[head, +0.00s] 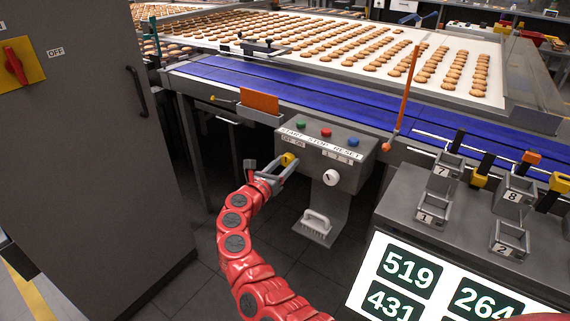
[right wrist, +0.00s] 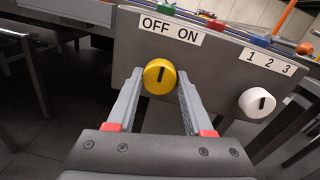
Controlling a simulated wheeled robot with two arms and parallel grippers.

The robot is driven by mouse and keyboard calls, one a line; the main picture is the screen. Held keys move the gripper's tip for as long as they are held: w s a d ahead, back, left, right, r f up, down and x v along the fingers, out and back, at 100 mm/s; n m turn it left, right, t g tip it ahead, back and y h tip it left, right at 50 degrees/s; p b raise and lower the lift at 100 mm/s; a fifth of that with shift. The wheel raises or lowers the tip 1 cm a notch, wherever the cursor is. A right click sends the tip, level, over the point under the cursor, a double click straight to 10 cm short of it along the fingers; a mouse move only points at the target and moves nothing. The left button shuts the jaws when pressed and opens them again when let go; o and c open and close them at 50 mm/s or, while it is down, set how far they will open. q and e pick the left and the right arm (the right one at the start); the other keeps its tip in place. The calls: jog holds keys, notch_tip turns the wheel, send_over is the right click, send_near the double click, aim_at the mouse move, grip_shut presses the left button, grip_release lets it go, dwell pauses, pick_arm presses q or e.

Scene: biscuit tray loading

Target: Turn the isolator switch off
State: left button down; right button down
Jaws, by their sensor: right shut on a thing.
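A red rotary handle (head: 15,66) on a yellow plate (head: 33,72) sits on the grey cabinet at the far left in the head view. An OFF label (head: 56,51) is to its right; the plate is cut by the picture edge. My right gripper (head: 284,166) is well away from it, at the control box. In the right wrist view its fingers (right wrist: 160,78) are shut on a yellow knob (right wrist: 159,72) under the OFF ON label (right wrist: 171,30). My left gripper is not in view.
The control box (head: 350,158) has green, red and blue buttons and a white knob (head: 330,177). A blue conveyor (head: 330,97) and a biscuit tray lie behind. Numbered holders and a display (head: 400,290) are at right. Open floor lies between cabinet and box.

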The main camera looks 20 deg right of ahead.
jog(key=n+p, duration=0.3)
jog(key=n, duration=0.1)
jog(key=shift+r, duration=0.2)
jog(key=n+p, duration=0.3)
jog(key=n, duration=0.1)
jog(key=shift+r+n+g, duration=0.1)
jog(key=shift+n+g, duration=0.2)
jog(key=shift+n, duration=0.1)
jog(key=n+p, duration=0.3)
jog(key=n, duration=0.3)
jog(key=n+p, duration=0.1)
jog(key=n, duration=0.1)
jog(key=shift+a+f+g, duration=0.1)
jog(key=shift+f+g, duration=0.1)
jog(key=shift+g, duration=0.2)
jog(key=shift+n+p, duration=0.3)
jog(key=shift+c, duration=1.5)
grip_release()
